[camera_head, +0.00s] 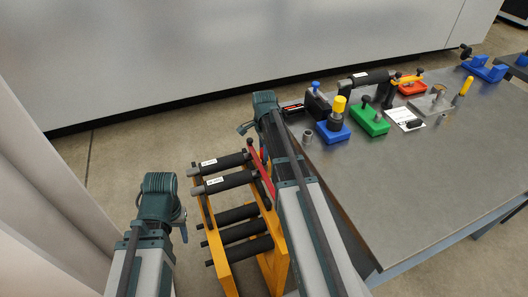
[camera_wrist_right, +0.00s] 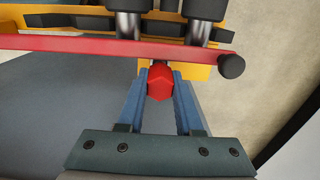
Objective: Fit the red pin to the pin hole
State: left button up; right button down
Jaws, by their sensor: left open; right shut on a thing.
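My right gripper (camera_wrist_right: 160,78) is shut on the red pin (camera_wrist_right: 160,84), whose hexagonal red head shows between the two blue fingers in the wrist view. The pin's head is right at the yellow rack (camera_wrist_right: 182,71), just below a red bar (camera_wrist_right: 110,45) with a black knob. I cannot tell whether the pin's shank is in a hole; no pin hole is visible. In the head view the right gripper (camera_head: 264,153) is mostly hidden by its arm, beside the rack (camera_head: 277,262). My left gripper (camera_head: 183,230) is open and empty, left of the rack.
The rack holds several black rollers (camera_head: 230,179). A grey metal table (camera_head: 420,190) stands to the right. It carries a blue block with a yellow knob (camera_head: 333,130), a green block (camera_head: 369,121), a metal cylinder (camera_head: 307,137) and other fixtures. The table's near part is clear.

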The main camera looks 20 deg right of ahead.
jog(key=shift+f+b, duration=1.35)
jog(key=shift+f, duration=0.1)
dwell(0.5)
jog(key=shift+c, duration=2.4)
grip_release()
jog(key=shift+r, duration=0.1)
notch_tip(320, 180, up, 14)
jog(key=p, duration=1.4)
jog(key=shift+f, duration=0.2)
jog(key=s+a+r+n, duration=0.1)
jog(key=s+a+n, duration=0.9)
jog(key=a+n, duration=0.1)
jog(key=s+a+n+h+p, duration=0.1)
jog(key=s+a+n, duration=0.9)
jog(key=a, duration=0.3)
jog(key=shift+a+r+n, duration=0.2)
jog(key=shift+r+n, duration=0.2)
jog(key=shift+n, duration=0.3)
